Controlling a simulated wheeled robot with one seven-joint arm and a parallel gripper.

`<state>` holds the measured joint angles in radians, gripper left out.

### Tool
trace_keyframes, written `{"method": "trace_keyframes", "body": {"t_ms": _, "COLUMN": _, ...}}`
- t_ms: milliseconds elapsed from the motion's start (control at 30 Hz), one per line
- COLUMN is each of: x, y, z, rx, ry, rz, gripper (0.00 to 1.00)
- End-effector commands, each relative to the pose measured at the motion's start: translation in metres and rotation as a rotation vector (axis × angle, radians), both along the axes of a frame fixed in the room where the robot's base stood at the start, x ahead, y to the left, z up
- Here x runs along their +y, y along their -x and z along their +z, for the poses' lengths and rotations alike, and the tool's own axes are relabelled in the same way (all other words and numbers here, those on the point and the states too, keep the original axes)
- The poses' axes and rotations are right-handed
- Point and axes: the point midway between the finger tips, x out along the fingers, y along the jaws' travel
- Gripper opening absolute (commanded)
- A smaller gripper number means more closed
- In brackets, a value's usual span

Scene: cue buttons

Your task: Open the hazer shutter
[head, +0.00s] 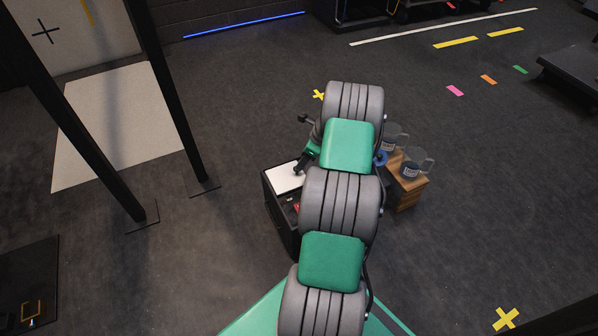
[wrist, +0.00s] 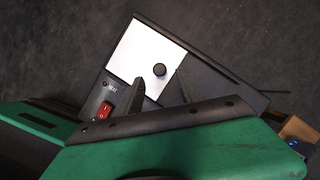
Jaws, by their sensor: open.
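The hazer is a black box (head: 279,218) on the floor, partly hidden behind my arm. A white plate (head: 282,177), which looks like the shutter, covers part of its top. In the wrist view the plate (wrist: 140,50) carries a round black knob (wrist: 160,70) near its lower right edge. My gripper (wrist: 161,88) is open; its two dark fingertips point at the knob, one on each side and just short of it. I cannot tell its height above the plate. In the head view my gripper (head: 302,167) is over the plate's right part.
Black posts (head: 176,95) stand at the left. The floor at the right is mostly clear.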

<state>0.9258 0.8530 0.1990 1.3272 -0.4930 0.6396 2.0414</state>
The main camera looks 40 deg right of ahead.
Motion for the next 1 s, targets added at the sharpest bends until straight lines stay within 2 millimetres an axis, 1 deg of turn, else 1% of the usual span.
{"method": "trace_keyframes", "body": {"t_ms": 33, "x": 0.002, "y": -0.003, "z": -0.015, "rx": 0.002, "ry": -0.001, "rz": 0.001, "gripper": 0.45}}
{"method": "trace_keyframes", "body": {"t_ms": 100, "x": 0.005, "y": -0.007, "z": -0.027, "rx": 0.002, "ry": -0.001, "rz": 0.001, "gripper": 0.45}}
{"method": "trace_keyframes", "body": {"t_ms": 200, "x": 0.008, "y": -0.012, "z": -0.038, "rx": 0.001, "ry": 0.000, "rz": 0.003, "gripper": 0.45}}
{"method": "trace_keyframes", "body": {"t_ms": 300, "x": 0.009, "y": -0.015, "z": -0.042, "rx": 0.001, "ry": 0.000, "rz": 0.002, "gripper": 0.45}}
{"method": "trace_keyframes", "body": {"t_ms": 533, "x": 0.009, "y": -0.015, "z": -0.042, "rx": 0.001, "ry": 0.000, "rz": 0.002, "gripper": 0.45}}
{"method": "trace_keyframes", "body": {"t_ms": 1000, "x": 0.009, "y": -0.015, "z": -0.042, "rx": 0.001, "ry": 0.001, "rz": 0.003, "gripper": 0.06}}
